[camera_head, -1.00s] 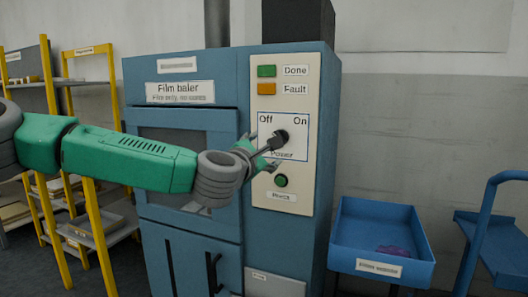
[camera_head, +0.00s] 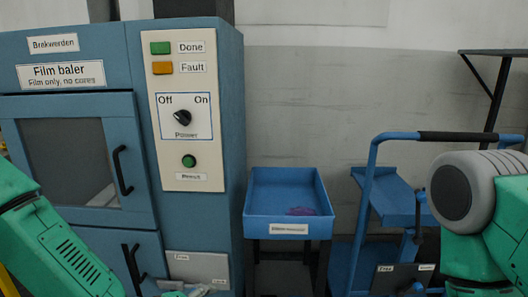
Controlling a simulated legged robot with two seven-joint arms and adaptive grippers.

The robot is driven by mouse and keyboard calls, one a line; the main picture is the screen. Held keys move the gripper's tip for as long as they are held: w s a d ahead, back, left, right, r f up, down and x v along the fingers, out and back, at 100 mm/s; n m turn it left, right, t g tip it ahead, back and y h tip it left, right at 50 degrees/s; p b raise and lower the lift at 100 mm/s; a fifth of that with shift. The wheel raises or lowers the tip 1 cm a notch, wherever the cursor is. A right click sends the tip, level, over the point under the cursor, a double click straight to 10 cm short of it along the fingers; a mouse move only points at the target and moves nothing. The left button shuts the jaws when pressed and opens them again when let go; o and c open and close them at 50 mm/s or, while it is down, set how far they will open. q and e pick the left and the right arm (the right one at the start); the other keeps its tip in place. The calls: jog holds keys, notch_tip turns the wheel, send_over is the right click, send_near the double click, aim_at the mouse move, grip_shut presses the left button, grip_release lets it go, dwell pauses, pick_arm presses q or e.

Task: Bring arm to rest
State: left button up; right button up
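The film baler (camera_head: 232,130) is a blue cabinet on the left in the head view. Its cream control panel (camera_head: 208,75) carries a black power knob (camera_head: 182,118) between "Off" and "On"; nothing touches it. I cannot tell its exact setting. My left arm is low at the left edge. A small green piece at the bottom edge seems to be part of my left gripper (camera_head: 176,294), mostly cut off, so its opening is unclear. My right arm is at the right edge, with its gripper out of view.
A blue tray (camera_head: 257,228) with a purple piece (camera_head: 301,211) inside stands right of the baler. A blue trolley (camera_head: 367,190) with a black-gripped handle is further right, partly behind my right arm. A dark-topped shelf stands behind. The space before the panel is clear.

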pick_arm(q)
jog(key=s+a+f+m+g+y+p, duration=0.1)
jog(key=s+a+f+m+g, duration=0.3)
jog(key=s+f, duration=0.55)
jog(key=s+a+m+g+y+p, duration=0.1)
jog(key=s+a+m, duration=0.3)
jog(key=s, duration=0.5)
jog(key=s+a+f+m+g+y, duration=0.1)
jog(key=s+a+m+g+y, duration=0.1)
jog(key=s+a, duration=0.4)
jog(key=s+m+g, duration=0.1)
jog(key=s+m, duration=0.1)
jog(key=s, duration=0.1)
jog(key=shift+s+a+f+p, duration=0.3)
jog(key=shift+s+p, duration=0.05)
jog(key=shift+p, duration=0.05)
jog(key=shift+w, duration=0.1)
